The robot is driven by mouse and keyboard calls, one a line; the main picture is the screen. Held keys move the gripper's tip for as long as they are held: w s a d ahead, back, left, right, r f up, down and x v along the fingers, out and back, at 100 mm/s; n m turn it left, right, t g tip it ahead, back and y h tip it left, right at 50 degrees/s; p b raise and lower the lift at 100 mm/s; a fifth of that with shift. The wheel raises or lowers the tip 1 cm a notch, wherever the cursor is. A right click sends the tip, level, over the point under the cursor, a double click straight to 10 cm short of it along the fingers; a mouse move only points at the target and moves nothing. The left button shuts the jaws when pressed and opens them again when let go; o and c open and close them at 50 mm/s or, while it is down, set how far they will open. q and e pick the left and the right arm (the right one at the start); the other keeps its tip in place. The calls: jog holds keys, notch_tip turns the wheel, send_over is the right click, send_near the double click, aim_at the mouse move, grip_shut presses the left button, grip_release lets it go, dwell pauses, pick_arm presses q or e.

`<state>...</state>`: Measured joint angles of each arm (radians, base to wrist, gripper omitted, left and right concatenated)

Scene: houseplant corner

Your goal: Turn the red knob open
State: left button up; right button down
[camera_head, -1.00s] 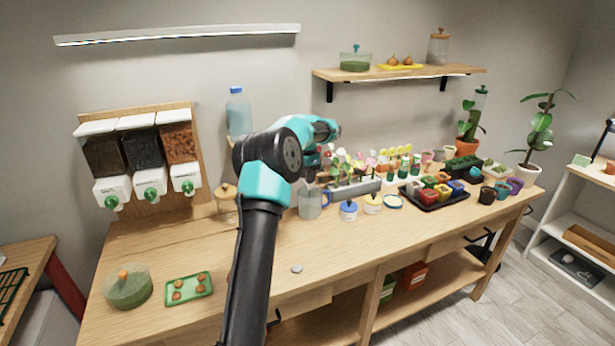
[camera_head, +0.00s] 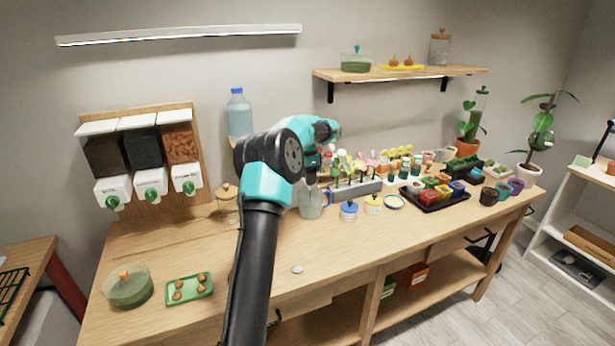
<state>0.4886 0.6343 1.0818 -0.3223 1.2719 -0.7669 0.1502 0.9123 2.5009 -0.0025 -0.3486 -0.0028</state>
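I cannot make out a red knob for certain. The three wall dispensers have green knobs: left (camera_head: 112,203), middle (camera_head: 150,195) and right (camera_head: 189,187). My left arm rises from the bottom over the bench and bends to the right. My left gripper (camera_head: 312,166) is small and dark, mostly hidden behind the arm's wrist, above the bench near the glass jug (camera_head: 311,205). I cannot see whether its fingers are apart or hold anything. My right gripper is not in view.
A lidded green bowl (camera_head: 130,290) and a green tray (camera_head: 190,289) lie at the left. Small jars, flowers and a black tray of coloured pots (camera_head: 436,207) crowd the right. A wall shelf (camera_head: 400,74) hangs above.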

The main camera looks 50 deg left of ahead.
pick_arm(q)
jog(key=shift+o, duration=0.4)
notch_tip(320, 180, up, 17)
jog(key=shift+r, duration=0.2)
dwell(0.6)
dwell(0.3)
